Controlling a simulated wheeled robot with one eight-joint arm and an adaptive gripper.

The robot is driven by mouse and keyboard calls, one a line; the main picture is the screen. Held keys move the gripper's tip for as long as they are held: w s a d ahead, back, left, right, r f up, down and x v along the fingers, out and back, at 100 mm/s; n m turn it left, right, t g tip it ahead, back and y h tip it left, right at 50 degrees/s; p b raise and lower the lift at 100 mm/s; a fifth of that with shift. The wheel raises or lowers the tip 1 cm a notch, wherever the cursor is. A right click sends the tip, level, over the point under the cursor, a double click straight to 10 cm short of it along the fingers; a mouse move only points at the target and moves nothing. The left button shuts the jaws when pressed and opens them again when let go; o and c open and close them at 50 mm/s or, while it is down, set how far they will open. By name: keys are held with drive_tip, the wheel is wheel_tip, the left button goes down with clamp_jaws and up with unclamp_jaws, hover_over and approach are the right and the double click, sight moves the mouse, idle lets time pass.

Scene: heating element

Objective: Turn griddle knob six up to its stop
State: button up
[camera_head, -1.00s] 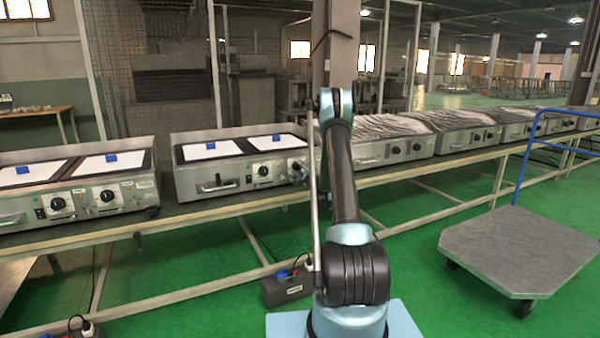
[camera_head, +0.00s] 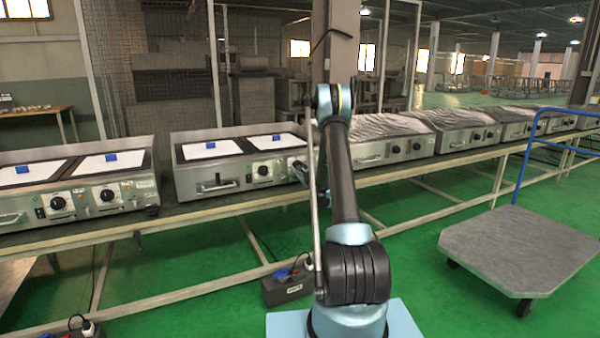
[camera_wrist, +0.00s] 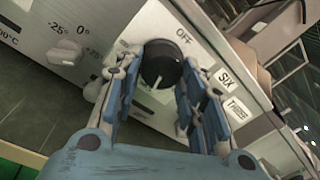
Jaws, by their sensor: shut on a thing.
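Griddle knob six (camera_wrist: 161,66) is a round black knob with a pale pointer line in the wrist view. It sits on the griddle's metal front panel, with "OFF" above it and the labels "SIX" (camera_wrist: 225,77) and "THREE" to its right. My gripper (camera_wrist: 162,88) has its blue fingers on both sides of the knob and is shut on it. The pointer line aims down, away from the "OFF" mark. In the head view the gripper end (camera_head: 300,172) is at the right end of the middle griddle (camera_head: 228,184). My arm hides part of that panel there.
Another griddle (camera_head: 90,190) stands to the left on the same long bench. Several wrapped griddles (camera_head: 395,140) continue to the right. A grey trolley (camera_head: 515,250) with a blue handle stands on the green floor. A dark socket box (camera_head: 288,287) lies beneath the bench.

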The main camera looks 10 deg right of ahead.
drive_tip(key=shift+w+m, duration=0.1)
drive_tip(key=shift+m, duration=0.4)
drive_tip(key=shift+a, duration=0.1)
drive_tip(key=o, duration=1.1)
drive_tip(key=shift+v, duration=3.75)
